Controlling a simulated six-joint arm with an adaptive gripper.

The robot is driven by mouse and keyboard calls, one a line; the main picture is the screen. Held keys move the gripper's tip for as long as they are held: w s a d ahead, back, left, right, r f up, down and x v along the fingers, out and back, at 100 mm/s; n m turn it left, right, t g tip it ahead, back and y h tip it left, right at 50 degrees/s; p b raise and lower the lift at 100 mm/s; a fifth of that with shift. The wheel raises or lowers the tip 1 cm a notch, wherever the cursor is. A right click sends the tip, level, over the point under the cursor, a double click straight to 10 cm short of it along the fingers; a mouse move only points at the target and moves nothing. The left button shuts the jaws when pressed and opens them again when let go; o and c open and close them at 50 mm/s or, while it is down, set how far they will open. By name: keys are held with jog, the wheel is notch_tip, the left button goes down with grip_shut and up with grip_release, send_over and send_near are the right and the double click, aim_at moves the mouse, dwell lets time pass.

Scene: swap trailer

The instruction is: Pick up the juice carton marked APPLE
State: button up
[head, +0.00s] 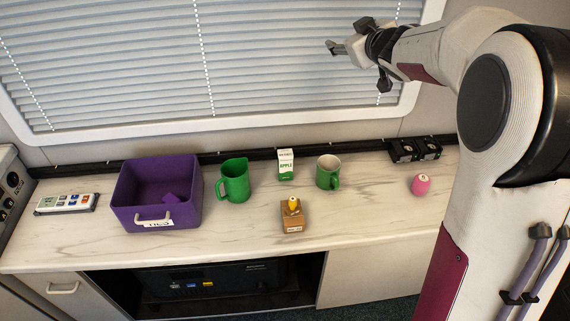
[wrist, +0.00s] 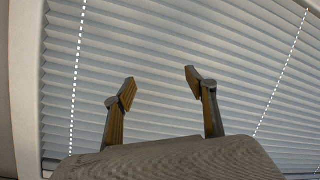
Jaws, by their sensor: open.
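My gripper (head: 332,48) is raised well above the counter in front of the window blinds, up and to the right of the carton. In the wrist view my gripper's two fingers (wrist: 160,85) are spread apart with nothing between them. The carton does not show in the wrist view; only blinds are behind the fingers.
A green jug-like mug (head: 234,181) stands left of the carton and a green mug (head: 328,173) right. A brown box (head: 291,217) with a yellow top is in front.

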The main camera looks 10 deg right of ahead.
jog(key=w+a+f+n+y, duration=0.3)
jog(key=w+f+y, duration=0.1)
jog(key=w+f, duration=0.2)
jog(key=n+g+y, duration=0.4)
jog(key=g+y, duration=0.5)
send_near(292, 154)
jog(key=shift+f+x, duration=0.2)
jog(key=shift+x, duration=0.95)
jog(key=shift+w+a+f+h, duration=0.15)
jog(key=shift+w+a+f, duration=0.1)
jog(key=shift+a, duration=0.3)
jog(key=shift+w+a+f+h, duration=0.15)
jog(key=shift+w+a, duration=0.1)
jog(key=shift+a, duration=0.3)
jog(key=shift+x, duration=2.6)
